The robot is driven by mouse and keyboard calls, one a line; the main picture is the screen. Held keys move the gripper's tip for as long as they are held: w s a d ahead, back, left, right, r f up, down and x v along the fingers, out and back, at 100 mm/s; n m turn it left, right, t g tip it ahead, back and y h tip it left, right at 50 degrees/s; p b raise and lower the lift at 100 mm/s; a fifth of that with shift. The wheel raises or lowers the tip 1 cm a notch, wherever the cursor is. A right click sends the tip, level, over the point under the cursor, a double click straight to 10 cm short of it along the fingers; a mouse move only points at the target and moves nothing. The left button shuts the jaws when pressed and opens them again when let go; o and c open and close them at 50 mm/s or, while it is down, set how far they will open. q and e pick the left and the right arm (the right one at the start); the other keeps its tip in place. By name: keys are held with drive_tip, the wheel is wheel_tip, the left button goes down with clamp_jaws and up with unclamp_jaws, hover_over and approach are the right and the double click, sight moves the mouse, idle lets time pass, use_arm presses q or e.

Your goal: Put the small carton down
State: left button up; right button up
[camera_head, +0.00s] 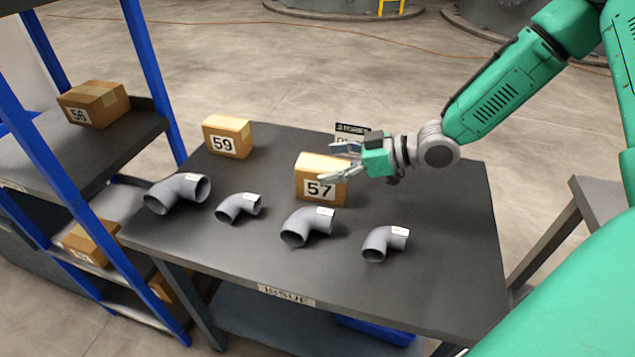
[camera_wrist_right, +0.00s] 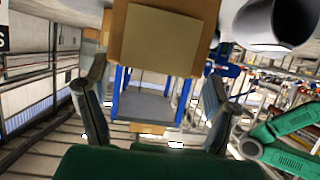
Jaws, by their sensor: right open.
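A small brown carton marked 57 (camera_head: 312,187) stands upright on the dark table (camera_head: 440,215), behind the grey pipe elbows. My right gripper (camera_head: 338,161) is open at the carton's right side, and its fingers overlap the carton's upper right in the head view. In the right wrist view the carton (camera_wrist_right: 165,40) fills the top middle, and the open fingers (camera_wrist_right: 150,105) stand to either side below it with visible gaps. Nothing is held between them. A second carton, marked 59 (camera_head: 227,137), stands at the table's back left. My left gripper is not in view.
Several grey pipe elbows (camera_head: 307,227) lie along the table's front. A small sign (camera_head: 352,129) stands behind my right gripper, partly hidden. A blue-post shelf (camera_head: 150,70) at left holds carton 56 (camera_head: 95,104). The table's right part is clear.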

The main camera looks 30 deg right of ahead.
sight(322, 164)
drive_tip(key=shift+w+a+f+b, duration=0.2)
drive_tip(key=shift+w+f+b, duration=0.1)
drive_tip(key=shift+w+f, duration=0.6)
drive_tip(key=shift+w+d+f, duration=0.15)
drive_tip(key=shift+w, duration=0.1)
drive_tip(key=shift+d, duration=0.2)
drive_tip(key=shift+a, duration=0.2)
drive_tip(key=shift+c, duration=0.8)
drive_tip(key=shift+a+r, duration=0.3)
drive_tip(key=shift+a, duration=0.4)
drive_tip(key=c, duration=1.5)
drive_tip(key=shift+d, duration=0.1)
